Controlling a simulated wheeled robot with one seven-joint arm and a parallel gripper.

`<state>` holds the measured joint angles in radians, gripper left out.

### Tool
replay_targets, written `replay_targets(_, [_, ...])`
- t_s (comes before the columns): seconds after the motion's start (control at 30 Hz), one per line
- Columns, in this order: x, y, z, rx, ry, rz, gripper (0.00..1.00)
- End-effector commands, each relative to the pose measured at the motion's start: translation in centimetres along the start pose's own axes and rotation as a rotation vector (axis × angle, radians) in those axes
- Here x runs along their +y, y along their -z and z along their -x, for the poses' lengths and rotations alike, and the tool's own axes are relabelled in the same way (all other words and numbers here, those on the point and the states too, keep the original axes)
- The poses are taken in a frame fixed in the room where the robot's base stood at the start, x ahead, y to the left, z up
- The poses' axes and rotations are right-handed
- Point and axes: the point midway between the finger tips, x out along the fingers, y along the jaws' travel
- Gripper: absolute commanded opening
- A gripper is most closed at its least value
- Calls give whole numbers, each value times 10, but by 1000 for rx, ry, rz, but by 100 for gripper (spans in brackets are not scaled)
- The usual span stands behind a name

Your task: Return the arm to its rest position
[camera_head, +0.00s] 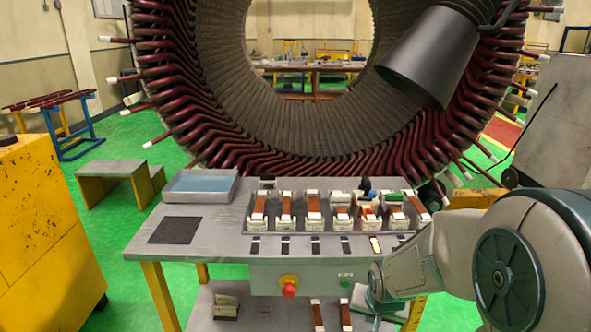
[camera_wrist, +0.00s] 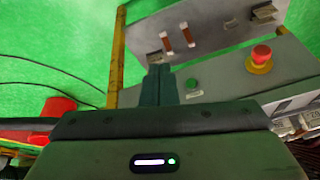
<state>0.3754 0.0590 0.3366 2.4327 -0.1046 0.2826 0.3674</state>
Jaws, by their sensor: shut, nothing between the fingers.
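My arm (camera_head: 480,260) reaches in from the right in the head view, bent low in front of the right part of the workbench (camera_head: 190,225). My gripper (camera_wrist: 158,85) shows in the wrist view with its two dark green fingers together and nothing between them. It points toward the bench's lower shelf (camera_wrist: 210,25), near a green button (camera_wrist: 191,84) and a red emergency button (camera_wrist: 261,57), apart from both as far as I can tell. In the head view the gripper is mostly hidden behind or beside the arm at the bench's front.
A large stator ring (camera_head: 190,100) with dark red windings stands behind the bench. A dark grey lamp-like cylinder (camera_head: 430,55) hangs before it. Several coil holders line the bench top beside a blue tray (camera_head: 200,184). A yellow cabinet (camera_head: 45,220) stands left; green floor is open between.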

Motion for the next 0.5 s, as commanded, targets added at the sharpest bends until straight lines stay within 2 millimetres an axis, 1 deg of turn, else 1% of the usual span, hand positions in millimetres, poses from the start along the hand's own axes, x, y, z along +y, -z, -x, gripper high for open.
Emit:
replay_targets(0.03, [0,-4,20,1,-18,35,0])
replay_targets(0.17, [3,-19,61,-23,-51,109,0])
replay_targets(0.3, [6,-41,103,-55,-55,180,0])
replay_targets(0.4, [8,-58,128,-77,-42,224,0])
replay_targets(0.5, [9,-72,146,-99,-23,258,0])
